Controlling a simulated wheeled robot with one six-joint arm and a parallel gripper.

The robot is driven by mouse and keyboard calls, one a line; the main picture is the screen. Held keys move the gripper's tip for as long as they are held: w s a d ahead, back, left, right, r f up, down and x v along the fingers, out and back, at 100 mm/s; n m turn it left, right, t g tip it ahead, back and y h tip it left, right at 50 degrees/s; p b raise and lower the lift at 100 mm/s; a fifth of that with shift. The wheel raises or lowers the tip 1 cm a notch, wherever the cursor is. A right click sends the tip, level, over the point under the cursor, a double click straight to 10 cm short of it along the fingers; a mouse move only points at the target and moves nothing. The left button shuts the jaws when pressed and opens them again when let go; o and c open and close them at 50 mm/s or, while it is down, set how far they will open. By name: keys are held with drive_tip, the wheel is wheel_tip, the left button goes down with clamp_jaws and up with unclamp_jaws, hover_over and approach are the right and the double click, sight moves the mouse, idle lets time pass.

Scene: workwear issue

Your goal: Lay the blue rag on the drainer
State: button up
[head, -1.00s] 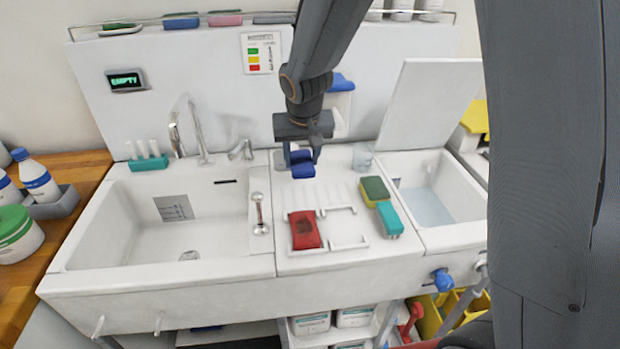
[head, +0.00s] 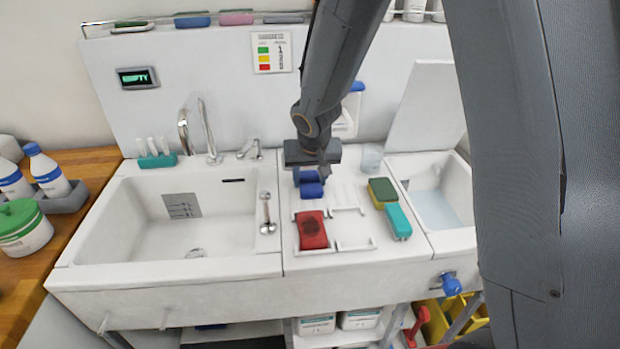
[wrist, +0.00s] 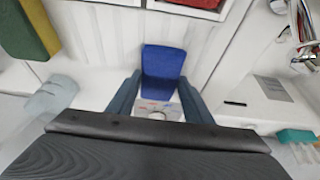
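The blue rag (head: 312,190) is in my gripper (head: 312,172), over the back part of the white ribbed drainer (head: 345,193) between the two basins. In the wrist view the blue rag (wrist: 163,62) sits between the two fingers (wrist: 157,98), which are at its sides. Ribbed white surface shows beyond it. I cannot tell whether the rag touches that surface. In the head view the arm and gripper partly hide the rag's upper part.
A red rag (head: 312,230) lies at the drainer's front left, beside an empty outlined spot (head: 355,244). A green-and-yellow sponge (head: 382,192) and a teal brush (head: 398,222) lie on the right. A clear cup (head: 371,158) stands at the back. The large basin (head: 130,225) is on the left.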

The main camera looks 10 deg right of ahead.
drive_tip(key=o, duration=0.3)
drive_tip(key=shift+o, duration=0.2)
drive_tip(key=shift+r, duration=0.2)
drive_tip(key=b+v, duration=0.1)
drive_tip(key=v, duration=1.1)
drive_tip(key=shift+s, duration=0.1)
